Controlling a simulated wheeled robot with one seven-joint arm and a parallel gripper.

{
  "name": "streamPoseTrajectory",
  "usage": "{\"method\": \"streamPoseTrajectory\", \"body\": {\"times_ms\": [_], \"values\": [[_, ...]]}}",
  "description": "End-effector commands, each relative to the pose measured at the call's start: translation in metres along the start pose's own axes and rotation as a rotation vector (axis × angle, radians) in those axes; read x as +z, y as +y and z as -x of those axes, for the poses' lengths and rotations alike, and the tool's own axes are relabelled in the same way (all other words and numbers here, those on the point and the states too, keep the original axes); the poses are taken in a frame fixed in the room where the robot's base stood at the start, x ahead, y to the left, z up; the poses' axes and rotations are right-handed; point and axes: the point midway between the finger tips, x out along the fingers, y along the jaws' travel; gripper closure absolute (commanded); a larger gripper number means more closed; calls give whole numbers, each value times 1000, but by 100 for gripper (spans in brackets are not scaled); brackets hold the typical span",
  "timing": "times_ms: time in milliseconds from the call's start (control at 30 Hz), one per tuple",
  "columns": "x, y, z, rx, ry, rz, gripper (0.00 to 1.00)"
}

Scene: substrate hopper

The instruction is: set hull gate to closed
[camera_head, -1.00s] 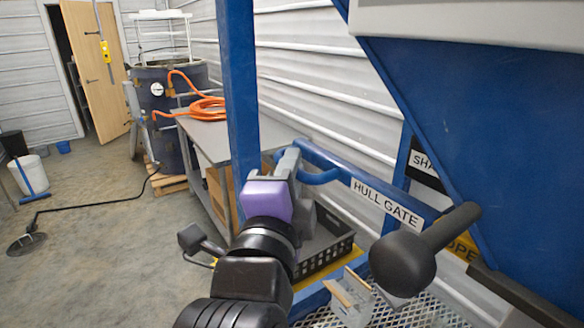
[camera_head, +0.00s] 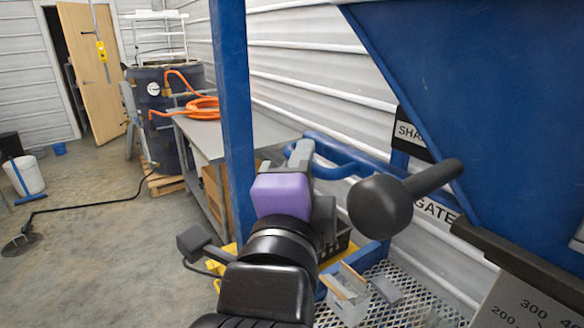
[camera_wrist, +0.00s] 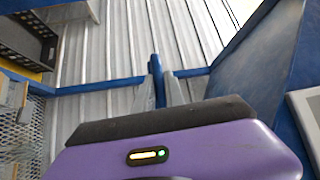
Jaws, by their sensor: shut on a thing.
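The hull gate is a blue bar with a bent, loop-like handle (camera_head: 345,160). Its white label (camera_head: 436,209) is partly hidden behind a black knob, with "GATE" readable. My gripper (camera_head: 300,152), with a purple body and grey fingers, is shut on the handle at the bar's left end. In the wrist view my gripper (camera_wrist: 159,90) has its two fingers on either side of an upright blue piece of the handle (camera_wrist: 154,66). The exact contact is partly hidden.
A black knob on a rod (camera_head: 382,205) stands in front of the label. The blue hopper (camera_head: 470,90) slopes down at right. A blue post (camera_head: 234,110) stands left of the gripper. A grey table (camera_head: 205,132) with an orange hose is behind. Open floor lies at left.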

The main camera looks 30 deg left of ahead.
Motion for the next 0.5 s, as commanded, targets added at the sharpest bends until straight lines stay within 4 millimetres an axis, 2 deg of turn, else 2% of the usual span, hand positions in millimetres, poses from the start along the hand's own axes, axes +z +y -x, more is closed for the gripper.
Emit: {"method": "streamPoseTrajectory", "body": {"times_ms": [133,467,500], "values": [[-11,1,11,-1,1,-1,100],[-14,1,13,3,1,1,100],[-14,1,13,3,2,1,78]]}}
